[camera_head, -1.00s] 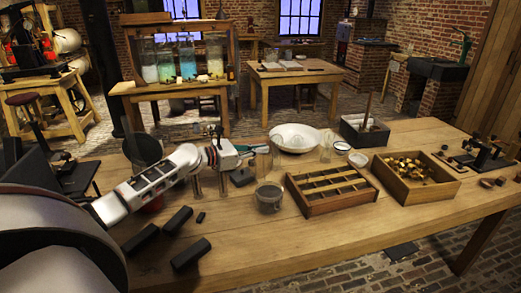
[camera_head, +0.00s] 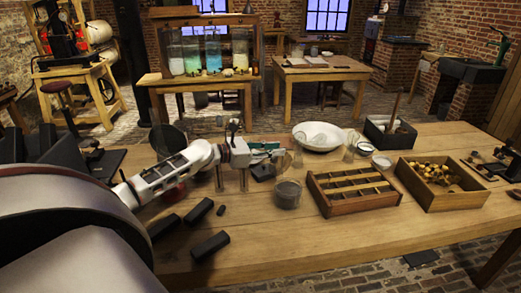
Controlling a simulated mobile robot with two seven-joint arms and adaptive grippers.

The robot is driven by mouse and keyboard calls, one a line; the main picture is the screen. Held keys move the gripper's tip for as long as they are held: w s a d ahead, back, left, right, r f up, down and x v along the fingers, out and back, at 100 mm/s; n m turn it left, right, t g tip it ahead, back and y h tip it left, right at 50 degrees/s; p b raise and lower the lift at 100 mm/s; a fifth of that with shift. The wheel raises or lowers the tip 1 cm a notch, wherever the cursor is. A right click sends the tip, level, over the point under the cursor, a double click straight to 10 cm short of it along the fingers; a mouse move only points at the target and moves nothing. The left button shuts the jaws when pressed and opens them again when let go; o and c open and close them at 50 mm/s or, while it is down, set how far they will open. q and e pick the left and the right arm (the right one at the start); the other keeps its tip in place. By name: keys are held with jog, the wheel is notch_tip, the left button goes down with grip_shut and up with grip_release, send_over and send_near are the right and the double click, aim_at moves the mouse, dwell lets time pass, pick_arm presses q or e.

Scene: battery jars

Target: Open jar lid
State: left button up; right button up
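My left gripper (camera_head: 272,150) is over the table's middle, its arm coming in from the left. It has teal fingers pointing right, and their opening is too small to make out. A clear glass jar (camera_head: 297,153) stands right by the fingertips; I cannot tell whether they touch it. Another clear glass jar (camera_head: 350,147) stands further right. A grey-filled glass jar (camera_head: 287,195) stands nearer the front. Two small round pale pieces, perhaps lids, lie to the right: one further back (camera_head: 365,148), one nearer (camera_head: 381,162). My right gripper is out of view.
A wide white bowl (camera_head: 319,136) sits behind the jars. A slatted wooden crate (camera_head: 364,204) and a box of brass parts (camera_head: 459,200) stand to the right, with a grey box (camera_head: 377,139) behind. Several black bars (camera_head: 209,246) lie front left. The table's front edge is clear.

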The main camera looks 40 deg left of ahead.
pick_arm(q)
jog(key=shift+p+v, duration=0.6)
jog(key=shift+v, duration=2.2)
jog(key=shift+r, duration=0.15)
jog(key=v, duration=1.2)
